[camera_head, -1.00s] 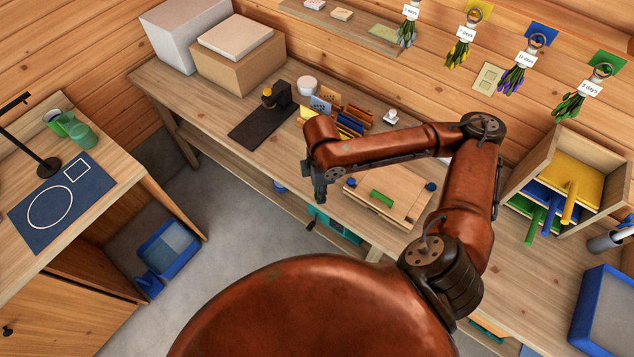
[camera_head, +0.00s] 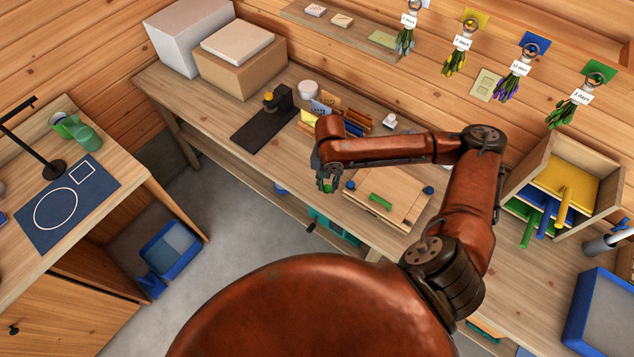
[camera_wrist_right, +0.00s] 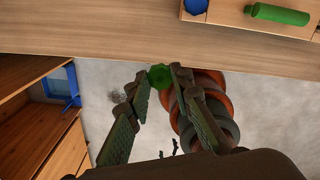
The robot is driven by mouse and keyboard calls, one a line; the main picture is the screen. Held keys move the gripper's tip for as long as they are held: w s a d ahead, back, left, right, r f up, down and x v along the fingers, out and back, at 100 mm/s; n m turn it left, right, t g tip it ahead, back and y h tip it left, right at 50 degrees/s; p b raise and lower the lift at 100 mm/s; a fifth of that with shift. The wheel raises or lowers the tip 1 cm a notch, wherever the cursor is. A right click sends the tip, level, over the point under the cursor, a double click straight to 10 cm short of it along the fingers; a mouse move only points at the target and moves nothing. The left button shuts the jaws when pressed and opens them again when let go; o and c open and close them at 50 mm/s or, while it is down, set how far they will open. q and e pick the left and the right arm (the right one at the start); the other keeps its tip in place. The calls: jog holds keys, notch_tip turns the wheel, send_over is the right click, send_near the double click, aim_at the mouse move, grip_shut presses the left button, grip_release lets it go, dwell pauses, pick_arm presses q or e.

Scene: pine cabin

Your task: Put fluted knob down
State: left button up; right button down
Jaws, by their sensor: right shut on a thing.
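A green fluted knob (camera_wrist_right: 160,76) is held between the fingertips of my right gripper (camera_wrist_right: 161,84) in the right wrist view. In the head view the knob (camera_head: 328,188) shows as a small green spot under the right gripper (camera_head: 326,180), by the front edge of the workbench (camera_head: 235,88). In the wrist view, grey floor shows behind the knob, and the bench edge is beyond it. Part of the knob is hidden by the fingers. My left gripper is not in view.
A wooden board (camera_head: 408,203) with a green cylinder (camera_head: 381,198) and blue knobs (camera_head: 428,190) lies right of the gripper. A dark mat (camera_head: 262,125) and card holders (camera_head: 354,120) are behind. A blue tray (camera_head: 606,312) stands at right.

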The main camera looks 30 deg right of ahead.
send_over(317, 187)
notch_tip(317, 187, down, 7)
jog(key=shift+f, duration=1.7)
jog(key=shift+f, duration=0.15)
jog(key=c, duration=1.7)
grip_release()
notch_tip(317, 187, up, 12)
jog(key=shift+r, duration=0.2)
